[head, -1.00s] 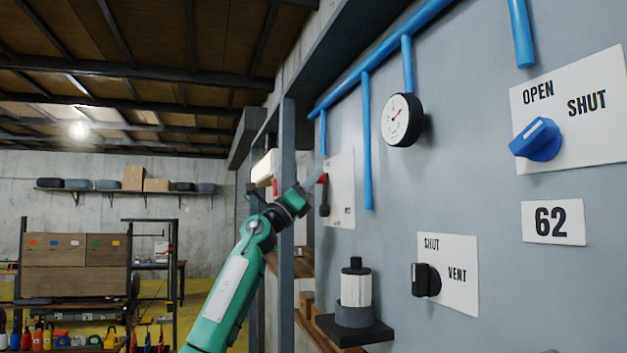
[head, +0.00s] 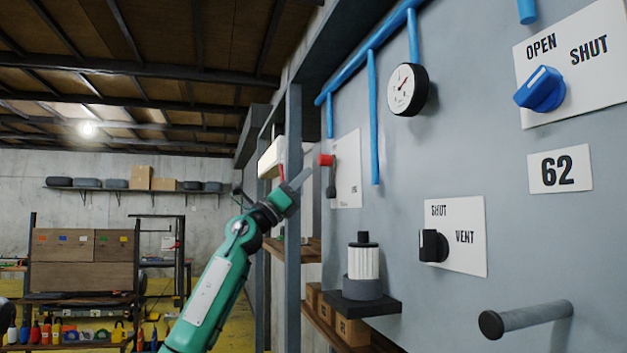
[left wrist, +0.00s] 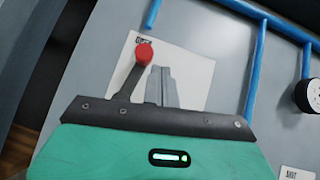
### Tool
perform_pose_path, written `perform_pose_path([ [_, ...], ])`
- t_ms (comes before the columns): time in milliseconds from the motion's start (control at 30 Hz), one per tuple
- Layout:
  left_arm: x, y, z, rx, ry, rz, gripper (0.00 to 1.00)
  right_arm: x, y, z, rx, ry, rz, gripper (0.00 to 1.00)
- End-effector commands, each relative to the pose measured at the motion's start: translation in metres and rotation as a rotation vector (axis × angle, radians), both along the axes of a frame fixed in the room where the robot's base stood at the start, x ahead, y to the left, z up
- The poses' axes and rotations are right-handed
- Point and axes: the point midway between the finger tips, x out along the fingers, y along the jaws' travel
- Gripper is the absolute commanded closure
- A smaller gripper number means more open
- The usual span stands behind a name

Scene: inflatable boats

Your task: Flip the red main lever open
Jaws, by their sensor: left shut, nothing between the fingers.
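The main lever is a dark arm with a red knob (head: 326,160) at its upper end. It is mounted on a white plate (head: 348,172) on the grey panel, and the arm hangs down from the knob. My left gripper (head: 303,177) is shut and empty, just left of the knob in the head view, with a small gap showing. In the left wrist view the red knob (left wrist: 144,53) is up and left of my shut fingers (left wrist: 160,86). The lever's lower end is partly hidden by my gripper body there. The plate's lettering is too small to read surely. My right gripper is not in view.
On the panel are a gauge (head: 407,90), blue pipes (head: 374,120), a blue knob (head: 540,90) and a black vent knob (head: 432,246). A canister (head: 364,265) stands on a small dark shelf. A grey bar (head: 525,319) juts out at lower right.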

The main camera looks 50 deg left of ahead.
Motion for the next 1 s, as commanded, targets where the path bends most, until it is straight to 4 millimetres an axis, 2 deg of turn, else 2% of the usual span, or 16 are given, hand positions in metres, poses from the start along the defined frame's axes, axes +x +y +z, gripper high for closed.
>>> perform_pose_path([
  [33, -0.005, 0.002, -0.013, 0.002, 0.002, 0.003, 1.00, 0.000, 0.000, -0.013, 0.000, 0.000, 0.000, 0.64],
  [400, -0.041, 0.009, -0.045, 0.000, 0.000, 0.001, 1.00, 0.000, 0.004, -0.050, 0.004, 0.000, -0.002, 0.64],
  [633, -0.049, 0.011, -0.050, 0.000, 0.000, 0.000, 1.00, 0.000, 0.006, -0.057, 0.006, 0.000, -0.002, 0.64],
  [1000, -0.050, 0.011, -0.050, 0.000, 0.000, 0.000, 1.00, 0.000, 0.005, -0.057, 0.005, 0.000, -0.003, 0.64],
])
